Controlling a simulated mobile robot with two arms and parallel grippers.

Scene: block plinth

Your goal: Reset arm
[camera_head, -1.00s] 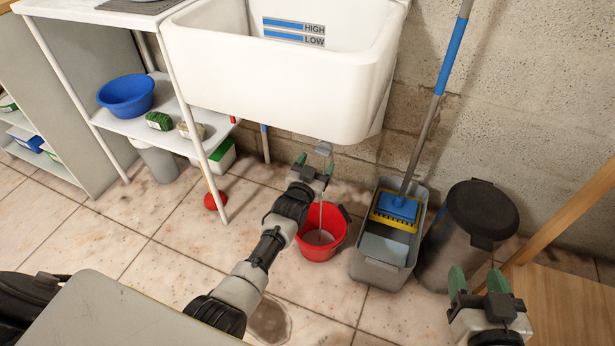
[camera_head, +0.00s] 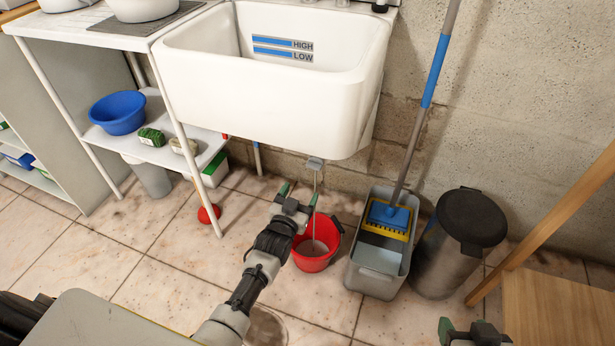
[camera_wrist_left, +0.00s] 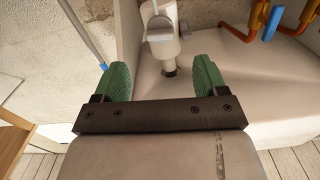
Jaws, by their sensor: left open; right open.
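My left gripper (camera_head: 299,193) is open and empty, its green fingers raised in front of the red bucket (camera_head: 314,262) and just below the grey fitting (camera_head: 316,163) under the sink. In the left wrist view its green fingers (camera_wrist_left: 162,80) stand wide apart, with a white and grey fitting (camera_wrist_left: 163,38) beyond them. My right gripper (camera_head: 468,328) is open at the bottom edge, partly cut off, to the right of the grey mop bucket (camera_head: 374,282). A thin pale stream runs from under the sink into the red bucket.
The white sink (camera_head: 270,110) hangs above the bucket. A mop (camera_head: 425,95) stands in the mop bucket. A dark-lidded bin (camera_head: 450,262) and a wooden frame (camera_head: 545,225) are at the right. A shelf with a blue bowl (camera_head: 118,113) is at the left. Tiled floor lies open at left.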

